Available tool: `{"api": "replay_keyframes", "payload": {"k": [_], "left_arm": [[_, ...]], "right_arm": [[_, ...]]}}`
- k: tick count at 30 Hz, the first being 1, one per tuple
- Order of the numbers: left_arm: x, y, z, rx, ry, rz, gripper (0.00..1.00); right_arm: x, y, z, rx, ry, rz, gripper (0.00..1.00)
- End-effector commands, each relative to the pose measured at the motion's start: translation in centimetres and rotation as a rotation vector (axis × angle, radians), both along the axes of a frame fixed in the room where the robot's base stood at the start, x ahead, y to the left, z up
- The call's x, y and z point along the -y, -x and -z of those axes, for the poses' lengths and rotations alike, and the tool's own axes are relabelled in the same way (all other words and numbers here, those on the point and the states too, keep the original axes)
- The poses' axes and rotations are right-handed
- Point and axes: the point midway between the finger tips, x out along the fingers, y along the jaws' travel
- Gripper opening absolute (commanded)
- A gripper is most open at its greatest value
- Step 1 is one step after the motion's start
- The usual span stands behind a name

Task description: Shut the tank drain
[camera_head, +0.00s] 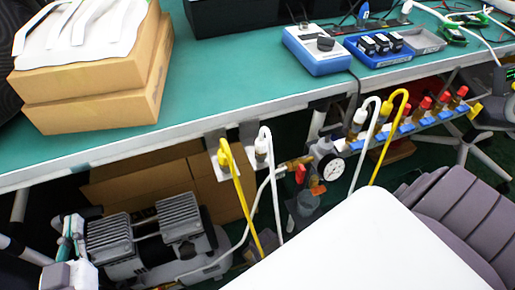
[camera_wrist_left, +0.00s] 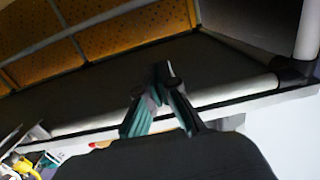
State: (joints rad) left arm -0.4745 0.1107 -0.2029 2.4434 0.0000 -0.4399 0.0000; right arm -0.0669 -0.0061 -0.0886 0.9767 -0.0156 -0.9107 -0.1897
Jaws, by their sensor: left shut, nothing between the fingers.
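The grey air compressor (camera_head: 150,240) sits on the floor under the green bench, with two ribbed motor heads on top. Its tank is mostly cut off by the bottom edge, and I cannot make out a tank drain. My left gripper (camera_head: 72,222) is at the lower left, left of the compressor and apart from it. In the left wrist view, the left gripper (camera_wrist_left: 160,72) is shut and empty, with its fingertips together. The compressor is not clear in that view. My right gripper is not in view.
The green bench (camera_head: 230,85) overhangs the compressor. A pressure gauge (camera_head: 332,167), red-handled valve (camera_head: 300,173), and yellow hose (camera_head: 240,195) and white hose (camera_head: 273,185) hang to the right. Cardboard boxes (camera_head: 100,85) stand on the bench. A grey chair (camera_head: 460,215) is at right.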

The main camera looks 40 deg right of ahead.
Motion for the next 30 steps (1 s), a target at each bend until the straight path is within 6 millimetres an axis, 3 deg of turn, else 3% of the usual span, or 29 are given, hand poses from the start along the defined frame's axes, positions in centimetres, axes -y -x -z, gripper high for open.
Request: {"api": "replay_keyframes", "payload": {"k": [11, 30], "left_arm": [[-0.9, 1.1, 3.6, -0.216, -0.055, -0.015, 0.0], [-2.6, 4.5, 8.6, -0.549, -0.133, -0.037, 0.0]], "right_arm": [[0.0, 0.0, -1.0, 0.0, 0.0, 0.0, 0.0], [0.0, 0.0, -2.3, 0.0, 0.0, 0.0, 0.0]]}}
